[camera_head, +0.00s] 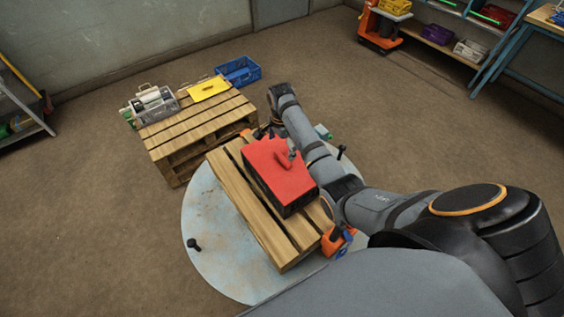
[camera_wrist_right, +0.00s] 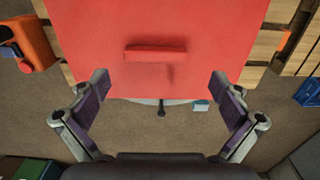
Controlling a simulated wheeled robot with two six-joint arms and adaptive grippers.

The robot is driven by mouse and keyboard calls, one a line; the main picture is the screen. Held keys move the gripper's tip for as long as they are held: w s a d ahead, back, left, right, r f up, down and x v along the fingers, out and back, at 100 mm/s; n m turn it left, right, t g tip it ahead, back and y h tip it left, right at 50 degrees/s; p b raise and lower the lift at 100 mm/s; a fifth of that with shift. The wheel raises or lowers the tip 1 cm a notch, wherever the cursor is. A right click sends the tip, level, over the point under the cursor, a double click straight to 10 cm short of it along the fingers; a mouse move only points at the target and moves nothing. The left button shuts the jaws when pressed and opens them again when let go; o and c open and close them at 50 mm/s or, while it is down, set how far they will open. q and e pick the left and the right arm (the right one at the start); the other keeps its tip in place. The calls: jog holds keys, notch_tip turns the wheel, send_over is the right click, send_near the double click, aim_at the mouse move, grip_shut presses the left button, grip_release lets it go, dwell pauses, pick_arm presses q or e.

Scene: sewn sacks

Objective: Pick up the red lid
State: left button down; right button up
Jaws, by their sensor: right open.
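The red lid (camera_head: 280,168) lies flat on top of a dark box on a wooden pallet, with a raised red bar handle (camera_head: 284,160) on it. The lid (camera_wrist_right: 160,20) fills the upper middle of the right wrist view, and its handle (camera_wrist_right: 155,52) lies across the picture. My right gripper (camera_head: 270,135) is at the far edge of the lid, partly hidden by its own arm. In the wrist view, the right gripper (camera_wrist_right: 160,78) is open and empty, its fingers wide apart to either side of the handle and below it in the picture. My left gripper is not in view.
The wooden pallet (camera_head: 238,197) stands on a round pale plate (camera_head: 205,240) with black knobs. An orange clamp (camera_head: 334,242) sits at its near edge. Open floor lies left.

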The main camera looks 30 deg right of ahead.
aim_at(282, 158)
jog(key=shift+s+f+p, duration=0.25)
jog(key=shift+f+p, duration=0.25)
jog(key=shift+f, duration=0.1)
notch_tip(282, 158, down, 4)
jog(key=shift+s+r, duration=0.1)
jog(key=shift+r, duration=0.1)
jog(key=shift+f, duration=0.15)
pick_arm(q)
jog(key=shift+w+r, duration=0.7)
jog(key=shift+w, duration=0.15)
pick_arm(e)
jog(key=c, duration=1.1)
jog(key=shift+r, duration=0.6)
pick_arm(q)
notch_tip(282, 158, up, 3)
jog(key=p, duration=0.3)
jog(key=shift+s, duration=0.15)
pick_arm(e)
jog(key=s+r, duration=1.2)
jog(key=s, duration=0.2)
jog(key=shift+a, duration=0.15)
